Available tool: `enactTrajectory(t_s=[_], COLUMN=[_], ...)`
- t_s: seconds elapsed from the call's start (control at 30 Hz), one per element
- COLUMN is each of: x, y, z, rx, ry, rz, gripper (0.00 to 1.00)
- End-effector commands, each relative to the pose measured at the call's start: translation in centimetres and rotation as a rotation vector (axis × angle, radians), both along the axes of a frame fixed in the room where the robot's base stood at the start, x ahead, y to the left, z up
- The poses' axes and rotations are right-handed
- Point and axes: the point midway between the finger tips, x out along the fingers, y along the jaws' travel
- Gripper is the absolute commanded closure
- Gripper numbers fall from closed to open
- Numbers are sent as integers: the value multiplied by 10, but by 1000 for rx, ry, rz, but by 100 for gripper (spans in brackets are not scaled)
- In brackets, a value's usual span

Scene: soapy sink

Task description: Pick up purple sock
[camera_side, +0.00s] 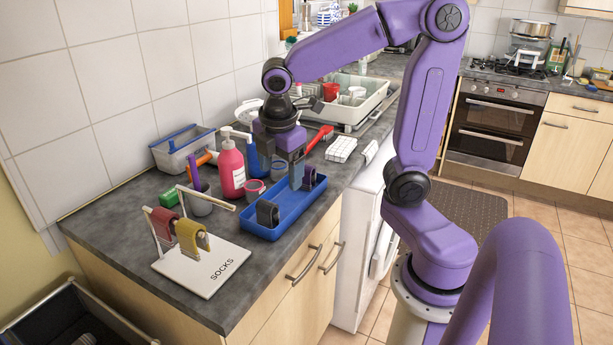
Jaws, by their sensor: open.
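The purple sock (309,175) is a small dark purple roll in the far right part of the blue tray (262,236). My gripper (296,178) is open and points down over the tray, just left of the purple sock in this view. Its fingers overlap the sock's left edge in the picture. I cannot tell whether they touch it. A dark grey sock (267,213) stands in the near left part of the same tray.
A white sock stand (205,268) labelled SOCKS holds a red sock (164,224) and a yellow sock (190,238). A pink soap bottle (231,170) and a blue bottle (252,160) stand behind the tray. A white sponge-like block (341,149) lies to the right.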

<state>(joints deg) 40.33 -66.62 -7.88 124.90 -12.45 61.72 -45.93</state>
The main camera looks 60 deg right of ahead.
Motion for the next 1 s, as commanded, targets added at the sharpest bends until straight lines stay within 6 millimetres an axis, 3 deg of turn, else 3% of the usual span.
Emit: enactTrajectory(t_s=[0.2,0.5,0.77,1.0], x=[43,67,68,66], y=[-56,-139,-169,-183], z=[17,39,44,12], rx=[-99,-212,-244,-244], ry=[30,125,170,178], rz=[60,131,157,159], gripper=[22,22,22,22])
